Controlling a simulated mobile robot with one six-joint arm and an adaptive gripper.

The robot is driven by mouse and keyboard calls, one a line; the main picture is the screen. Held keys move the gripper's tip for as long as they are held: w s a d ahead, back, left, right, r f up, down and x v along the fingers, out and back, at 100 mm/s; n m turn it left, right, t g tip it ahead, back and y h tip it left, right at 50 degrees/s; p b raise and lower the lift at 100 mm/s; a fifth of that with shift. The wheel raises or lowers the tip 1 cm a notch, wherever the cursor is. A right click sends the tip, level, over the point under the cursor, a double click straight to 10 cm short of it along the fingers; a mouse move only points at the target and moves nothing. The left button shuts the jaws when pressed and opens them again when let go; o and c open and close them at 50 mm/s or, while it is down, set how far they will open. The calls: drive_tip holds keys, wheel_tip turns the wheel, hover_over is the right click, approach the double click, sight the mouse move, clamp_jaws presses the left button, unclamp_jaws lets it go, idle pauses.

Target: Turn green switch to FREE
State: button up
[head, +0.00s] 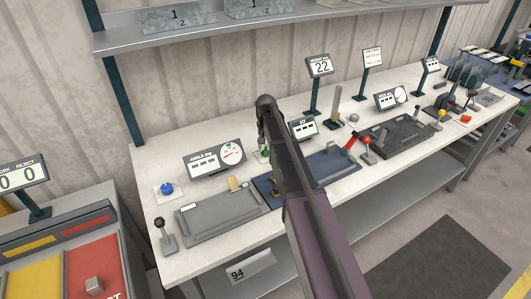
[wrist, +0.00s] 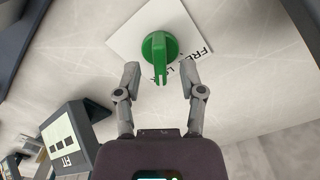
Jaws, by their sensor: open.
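The green switch (wrist: 158,48) is a round knob with a raised bar handle, on a white plate (wrist: 124,38) in the wrist view. Its bar points down the picture, toward my gripper. The letters "FRE" show on the plate right of the knob; more lettering by the bar's end is partly covered. My gripper (wrist: 160,76) is open, its two fingers left and right of the bar's lower end, with nothing held between them. I cannot tell how far above the plate they are. In the head view only a sliver of the green switch (head: 264,155) shows beside my arm.
The "FIT" display (wrist: 68,146) stands at the lower left in the wrist view, near my gripper. On the bench in the head view are a blue knob (head: 166,188), an angle display (head: 214,160), a grey fixture (head: 222,213) and red-handled levers (head: 350,142).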

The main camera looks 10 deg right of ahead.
drive_tip(key=shift+f+b, duration=0.65)
drive_tip(key=shift+f, duration=0.25)
clamp_jaws()
